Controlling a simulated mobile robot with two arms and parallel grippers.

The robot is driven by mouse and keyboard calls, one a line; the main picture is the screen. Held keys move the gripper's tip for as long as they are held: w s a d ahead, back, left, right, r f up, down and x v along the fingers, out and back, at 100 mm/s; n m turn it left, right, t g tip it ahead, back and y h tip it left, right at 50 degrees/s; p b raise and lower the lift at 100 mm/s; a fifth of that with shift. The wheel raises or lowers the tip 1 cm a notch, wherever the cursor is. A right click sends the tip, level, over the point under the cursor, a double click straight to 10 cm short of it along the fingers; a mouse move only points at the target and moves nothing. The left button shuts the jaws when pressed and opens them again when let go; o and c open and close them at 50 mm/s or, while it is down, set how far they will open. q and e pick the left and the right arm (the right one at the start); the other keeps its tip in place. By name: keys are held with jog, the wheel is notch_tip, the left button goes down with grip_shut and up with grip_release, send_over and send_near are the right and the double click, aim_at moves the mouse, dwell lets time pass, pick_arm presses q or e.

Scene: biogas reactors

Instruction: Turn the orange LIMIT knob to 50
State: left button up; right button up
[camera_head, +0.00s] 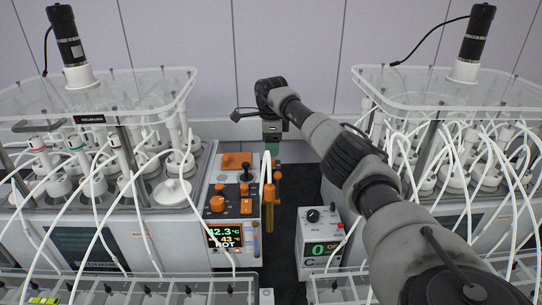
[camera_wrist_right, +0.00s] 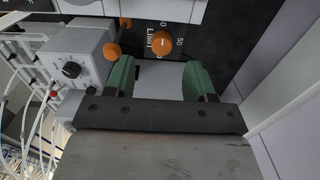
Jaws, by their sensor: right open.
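The orange LIMIT knob (camera_wrist_right: 162,43) shows in the right wrist view on a black panel, with the word LIMIT beside it and a 50 mark to its right. A short pale line crosses its face. My right gripper (camera_wrist_right: 160,78) has its two green fingers spread wide with nothing between them. The knob lies beyond the fingertips, apart from them. In the head view my right gripper (camera_head: 272,148) hangs over the gap between the two reactor units, its fingers mostly hidden. I cannot tell the LIMIT knob there among several orange parts. My left gripper is not in view.
Orange handles (camera_head: 269,194) stand beside the left control panel, whose display (camera_head: 224,236) reads HOT. A grey box (camera_head: 322,243) with a black knob stands to the right. Another orange knob (camera_wrist_right: 112,52) is left of the LIMIT knob. Tubing surrounds both reactors.

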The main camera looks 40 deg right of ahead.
aim_at(271, 160)
notch_tip(271, 160, down, 5)
jog(key=shift+w+f+p, duration=0.1)
jog(key=shift+w+p, duration=0.05)
jog(key=shift+p, duration=0.35)
jog(key=c, duration=0.9)
